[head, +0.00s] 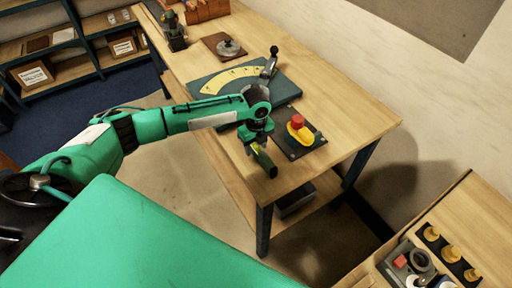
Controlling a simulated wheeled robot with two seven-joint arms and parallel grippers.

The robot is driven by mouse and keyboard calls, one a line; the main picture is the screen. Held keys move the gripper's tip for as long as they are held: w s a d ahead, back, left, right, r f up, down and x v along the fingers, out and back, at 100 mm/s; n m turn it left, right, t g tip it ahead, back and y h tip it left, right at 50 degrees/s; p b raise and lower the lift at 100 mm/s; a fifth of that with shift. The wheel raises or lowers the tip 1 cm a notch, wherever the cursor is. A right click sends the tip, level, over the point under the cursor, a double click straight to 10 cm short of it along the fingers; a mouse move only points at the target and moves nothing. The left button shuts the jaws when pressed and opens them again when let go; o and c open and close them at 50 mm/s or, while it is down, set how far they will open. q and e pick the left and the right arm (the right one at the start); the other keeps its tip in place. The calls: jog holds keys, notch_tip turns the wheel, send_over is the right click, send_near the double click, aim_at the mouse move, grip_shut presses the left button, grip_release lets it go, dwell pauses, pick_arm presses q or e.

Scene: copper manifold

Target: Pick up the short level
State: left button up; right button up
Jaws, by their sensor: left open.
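A short dark bar with a yellow-green patch, which looks like the short level (266,163), is at the front left edge of the wooden table. My left gripper (257,142) is directly over it, pointing down, and is open. The fingers hide the bar's far end. I cannot tell whether they touch the bar or stand around it. My right gripper is not in view.
A dark plate with a red and yellow knob (299,130) lies close right of my left gripper. Behind it is a dark board with a yellow arc scale (232,79) and a lever. A second bench (463,213) with fittings stands lower right.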

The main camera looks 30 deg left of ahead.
pick_arm(q)
grip_shut()
dwell(0.3)
